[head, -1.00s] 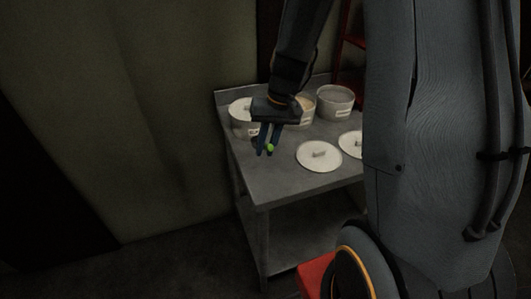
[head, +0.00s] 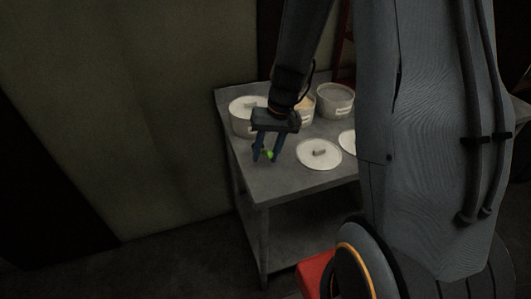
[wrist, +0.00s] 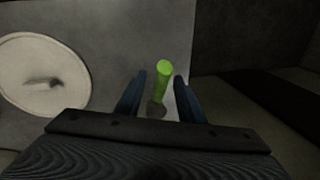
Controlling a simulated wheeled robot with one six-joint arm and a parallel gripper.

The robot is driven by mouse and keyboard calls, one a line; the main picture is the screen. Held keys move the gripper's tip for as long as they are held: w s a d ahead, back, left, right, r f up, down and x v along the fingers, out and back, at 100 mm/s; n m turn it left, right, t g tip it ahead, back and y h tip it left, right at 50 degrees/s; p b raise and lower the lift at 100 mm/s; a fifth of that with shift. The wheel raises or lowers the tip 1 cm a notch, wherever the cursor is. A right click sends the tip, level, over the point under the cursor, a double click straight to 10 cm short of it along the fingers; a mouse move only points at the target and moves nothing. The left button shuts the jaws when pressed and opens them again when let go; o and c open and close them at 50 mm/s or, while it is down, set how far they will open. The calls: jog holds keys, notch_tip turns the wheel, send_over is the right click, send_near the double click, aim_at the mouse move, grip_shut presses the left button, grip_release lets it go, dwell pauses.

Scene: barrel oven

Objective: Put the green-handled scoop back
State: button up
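The green-handled scoop (head: 268,154) is at the table's left front part, between the fingers of my gripper (head: 266,157). In the wrist view the green handle (wrist: 162,82) points away from the gripper, with a dark grey scoop end below it, partly hidden. My gripper (wrist: 159,88) is open, with one finger on each side of the handle. A gap shows on the left; the right finger is very close, and I cannot tell whether it touches. A lidded white tub (head: 241,123) stands behind the gripper, with open tubs (head: 335,102) to its right, one partly hidden.
The grey metal table (head: 290,187) has a raised back edge. A round white lid (head: 319,155) lies right of the gripper, and another lid (head: 348,142) is partly hidden by my arm. The table's front left is bare.

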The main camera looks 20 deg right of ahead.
jog(key=shift+r, duration=0.15)
jog(key=w+b+v, duration=0.1)
jog(key=b+v, duration=0.1)
jog(key=v, duration=1)
jog(key=s+a+f+n+h, duration=0.1)
jog(key=s+a+f, duration=0.1)
jog(key=s, duration=0.4)
jog(key=s+a+f+n+h, duration=0.1)
jog(key=s+a+f, duration=0.1)
jog(key=s, duration=0.4)
jog(key=shift+s+f+t+h, duration=0.3)
jog(key=shift+s+f, duration=0.1)
jog(key=shift+f, duration=0.2)
